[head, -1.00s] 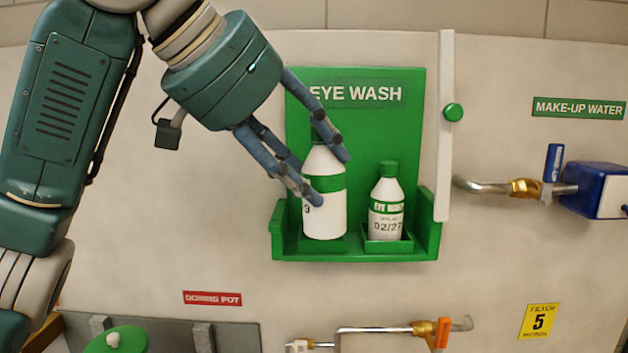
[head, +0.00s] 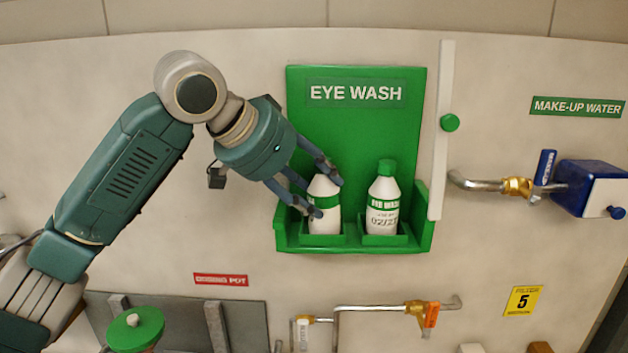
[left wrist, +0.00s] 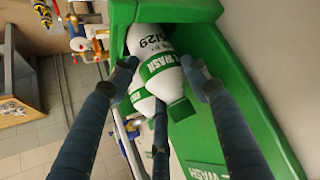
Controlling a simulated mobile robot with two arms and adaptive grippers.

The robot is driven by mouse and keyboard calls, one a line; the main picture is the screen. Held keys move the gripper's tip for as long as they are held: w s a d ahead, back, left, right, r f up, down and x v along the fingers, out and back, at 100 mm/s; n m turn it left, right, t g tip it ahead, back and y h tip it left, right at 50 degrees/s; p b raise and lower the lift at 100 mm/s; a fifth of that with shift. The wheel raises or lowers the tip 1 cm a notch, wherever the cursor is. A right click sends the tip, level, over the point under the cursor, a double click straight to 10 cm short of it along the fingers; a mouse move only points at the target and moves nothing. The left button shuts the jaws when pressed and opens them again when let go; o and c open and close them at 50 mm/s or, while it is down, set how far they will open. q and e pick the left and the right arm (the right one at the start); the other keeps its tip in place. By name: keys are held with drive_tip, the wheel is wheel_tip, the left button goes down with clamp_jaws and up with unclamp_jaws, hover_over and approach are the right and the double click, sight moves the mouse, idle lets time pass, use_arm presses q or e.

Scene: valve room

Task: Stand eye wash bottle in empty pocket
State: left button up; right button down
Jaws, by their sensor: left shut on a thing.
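The left eye wash bottle (head: 324,224), white with a green band, is upright in the left pocket (head: 322,240) of the green eye wash holder (head: 370,140). Its lower end meets the pocket's front wall; whether it rests on the floor of the pocket I cannot tell. My left gripper (head: 328,197) is shut on this bottle from the upper left, and its fingers hide the cap. In the left wrist view, the fingers (left wrist: 158,62) straddle white bottles with green bands, which overlap. A second eye wash bottle (head: 383,205) stands in the right pocket (head: 385,239). My right gripper is not in view.
Further right are a pipe and a blue box (head: 590,185). Below are a pipe with an orange-handled valve (head: 430,313) and a green round handle (head: 135,328).

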use_arm(q)
drive_tip(key=shift+w, duration=0.25)
drive_tip(key=shift+f, duration=0.15)
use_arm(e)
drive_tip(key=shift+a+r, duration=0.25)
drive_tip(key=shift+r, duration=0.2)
use_arm(q)
drive_tip(key=o, duration=1.4)
drive_tip(key=shift+f, duration=0.1)
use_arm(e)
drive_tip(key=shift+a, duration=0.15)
use_arm(q)
drive_tip(key=shift+s+a+r, duration=0.15)
drive_tip(key=shift+a+r, duration=0.05)
drive_tip(key=shift+r, duration=0.05)
drive_tip(key=shift+b+v, duration=2.45)
drive_tip(key=shift+v, duration=3.35)
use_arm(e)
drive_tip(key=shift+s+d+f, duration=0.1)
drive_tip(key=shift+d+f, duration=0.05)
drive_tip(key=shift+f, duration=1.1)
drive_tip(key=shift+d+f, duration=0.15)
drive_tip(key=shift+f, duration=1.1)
